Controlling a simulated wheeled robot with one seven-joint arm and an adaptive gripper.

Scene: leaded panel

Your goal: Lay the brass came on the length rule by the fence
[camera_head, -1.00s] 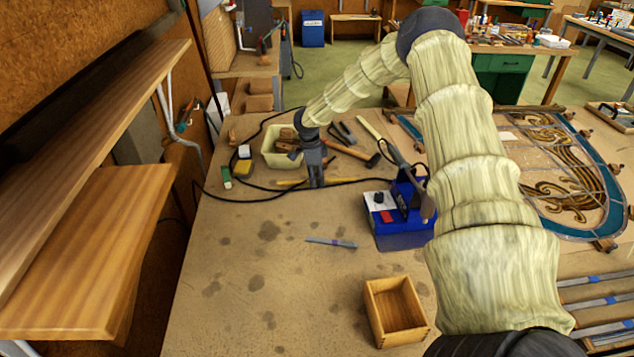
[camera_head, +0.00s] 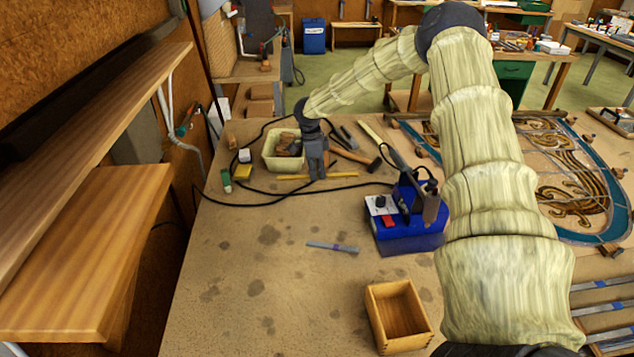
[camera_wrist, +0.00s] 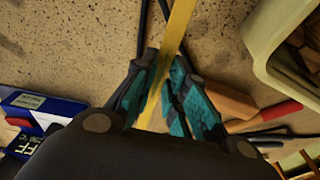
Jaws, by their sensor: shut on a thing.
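My gripper (camera_head: 318,177) is over the far left part of the bench, pointing down. It is shut on a thin yellow strip, the brass came (camera_head: 343,175), which crosses between its fingers and sticks out on both sides. In the wrist view the teal-padded fingers (camera_wrist: 166,78) close around the came (camera_wrist: 181,25), which runs up out of the frame. The came lies roughly level across the head view. I cannot make out the length rule or its fence for certain in either view.
A cream tub (camera_head: 272,162) stands close behind and left of my gripper, with a hammer (camera_head: 355,157) to the right. A blue power unit (camera_head: 408,238), a marker-like tool (camera_head: 332,247) and a wooden box (camera_head: 410,342) lie nearer. The bench's left front (camera_head: 240,310) is clear.

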